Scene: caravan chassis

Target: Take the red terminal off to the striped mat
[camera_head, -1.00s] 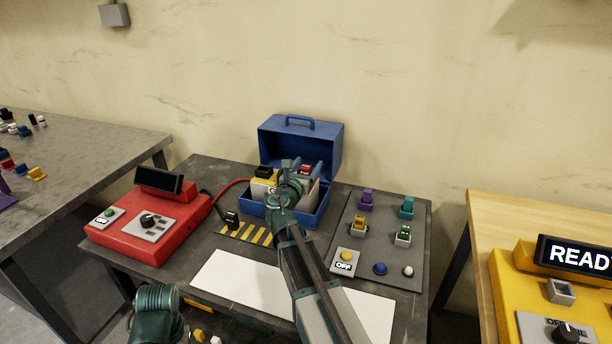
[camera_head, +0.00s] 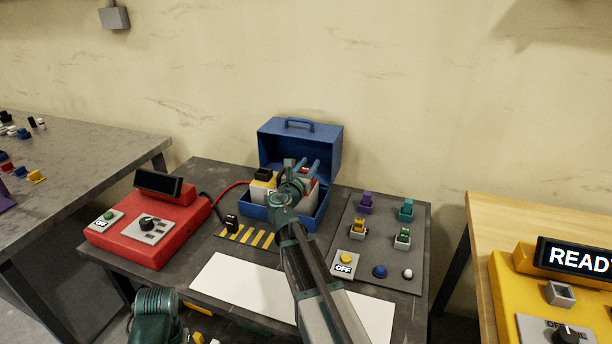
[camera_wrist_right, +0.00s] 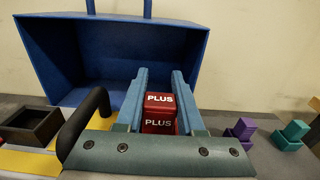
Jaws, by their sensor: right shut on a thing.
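The red terminal (camera_wrist_right: 158,124), a block marked PLUS, stands between the two blue fingers of my right gripper (camera_wrist_right: 160,100) in the right wrist view. My right gripper (camera_head: 305,167) is shut on it, over the open blue case (camera_head: 300,143). In the head view only a little of the red terminal (camera_head: 304,171) shows; my arm hides the rest. The striped mat (camera_head: 258,238), yellow and black, lies in front of the case to the left. A black lead end (camera_head: 232,222) stands at its back left. My left gripper is not in view.
A battery's black terminal (camera_head: 264,174) shows left of my gripper. A red charger box (camera_head: 150,228) is at the left, and a grey panel (camera_head: 378,250) with coloured blocks and buttons at the right. A bare white sheet (camera_head: 240,284) lies in front.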

